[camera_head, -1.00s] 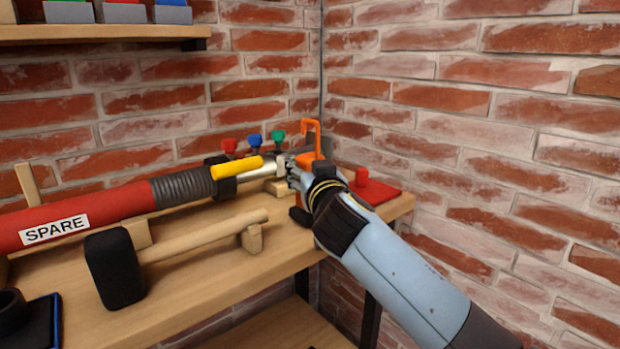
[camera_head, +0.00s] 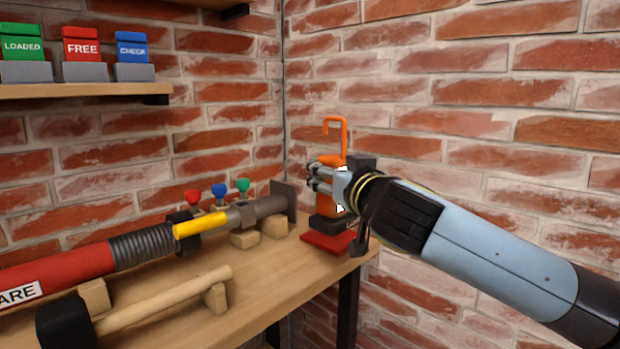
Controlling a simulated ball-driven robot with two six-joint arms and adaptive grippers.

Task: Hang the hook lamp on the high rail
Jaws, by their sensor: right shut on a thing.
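The orange hook lamp (camera_head: 330,207) is upright at the right end of the bench, with its hook (camera_head: 335,125) pointing up and a dark base below. My right gripper (camera_head: 325,177) comes in from the right and is shut on the lamp, its fingers covering part of the lamp's middle. The base shows over the red mat (camera_head: 325,244); whether it touches the mat I cannot tell. The high rail cannot be made out in this view. My left gripper is not in view.
The bench (camera_head: 262,262) holds a red SPARE tube (camera_head: 50,275) with a yellow grip, and a mallet (camera_head: 165,300) in front. A shelf (camera_head: 90,92) with LOADED, FREE and CHECK blocks is at upper left. Brick walls (camera_head: 450,130) close the corner; the right wall beside the lamp looks bare.

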